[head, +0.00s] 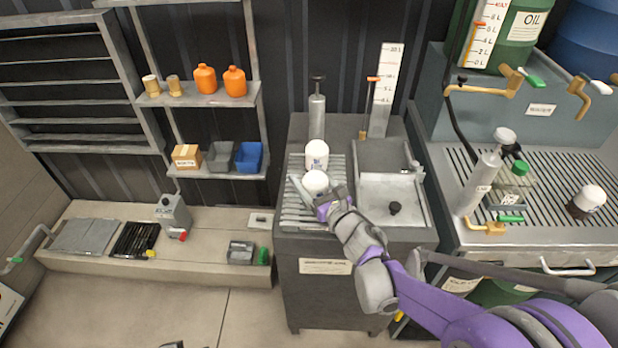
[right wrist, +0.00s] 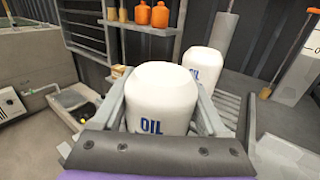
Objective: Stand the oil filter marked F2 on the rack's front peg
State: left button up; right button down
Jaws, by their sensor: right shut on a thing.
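My right gripper (head: 314,196) is shut on a white oil filter (head: 315,183) over the front part of the slatted grey rack (head: 296,217). In the right wrist view this filter (right wrist: 160,95) is upright between the two fingers, with blue "OIL" lettering showing. An F2 mark cannot be read. Its lower end is hidden, so I cannot tell whether it rests on a peg. A second white filter (head: 317,154) stands upright just behind it; it also shows in the right wrist view (right wrist: 203,66). The front peg is hidden.
A metal sink (head: 385,200) adjoins the rack on the right. A grey pump cylinder (head: 317,115) stands behind the rack. Another white-topped filter (head: 589,197) stands on the right-hand grated bench (head: 550,235). A low ledge (head: 205,255) lies left of the cabinet.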

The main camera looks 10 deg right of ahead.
jog(key=shift+f, duration=0.1)
jog(key=shift+f, duration=0.15)
grip_release()
